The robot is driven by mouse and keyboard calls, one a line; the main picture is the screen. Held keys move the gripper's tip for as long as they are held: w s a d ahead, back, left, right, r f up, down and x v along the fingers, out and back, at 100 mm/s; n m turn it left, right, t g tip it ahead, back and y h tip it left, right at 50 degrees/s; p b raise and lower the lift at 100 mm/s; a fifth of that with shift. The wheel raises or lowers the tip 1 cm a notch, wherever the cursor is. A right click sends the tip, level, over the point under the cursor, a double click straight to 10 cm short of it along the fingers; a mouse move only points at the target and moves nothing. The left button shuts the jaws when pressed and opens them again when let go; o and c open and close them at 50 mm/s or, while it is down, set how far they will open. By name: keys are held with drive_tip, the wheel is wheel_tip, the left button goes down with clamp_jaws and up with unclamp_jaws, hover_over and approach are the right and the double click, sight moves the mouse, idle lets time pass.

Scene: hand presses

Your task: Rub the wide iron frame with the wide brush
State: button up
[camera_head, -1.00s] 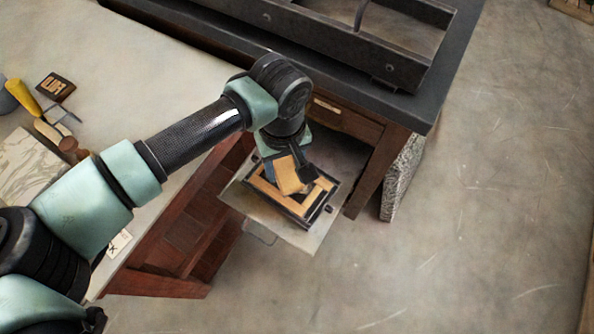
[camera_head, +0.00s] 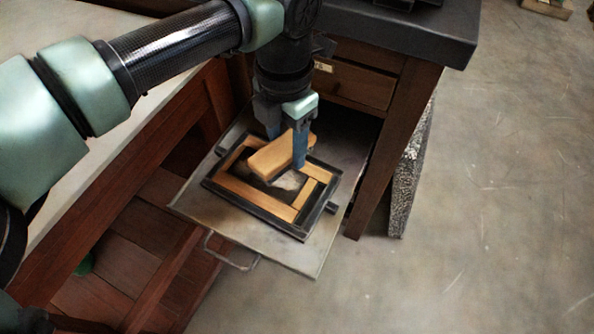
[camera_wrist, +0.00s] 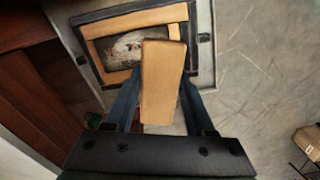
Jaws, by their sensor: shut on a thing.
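A wooden block, by its look the back of the wide brush (camera_head: 272,158), is held between the two blue fingers of my gripper (camera_head: 287,148). It also shows in the wrist view (camera_wrist: 162,85); its bristles are hidden. The wide iron frame (camera_head: 302,232), black with wooden pieces and a dark and pale centre inside it, lies flat on a grey metal tray. It also shows in the wrist view (camera_wrist: 192,12). My gripper is over the frame, with the brush above its middle. I cannot tell whether the brush touches anything.
The metal tray (camera_head: 205,212) with a wire handle (camera_head: 232,262) sticks out from under a dark-topped bench (camera_head: 405,32). A bench leg (camera_head: 378,150) and a speckled stone slab (camera_head: 410,180) stand to the right. Open floor (camera_head: 500,200) lies further right.

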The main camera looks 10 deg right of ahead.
drive_tip(key=d+f+n+b, duration=0.1)
drive_tip(key=f+n+b, duration=0.1)
drive_tip(key=n+b, duration=0.1)
drive_tip(key=shift+w+d+f, duration=0.1)
drive_tip(key=shift+d, duration=0.25)
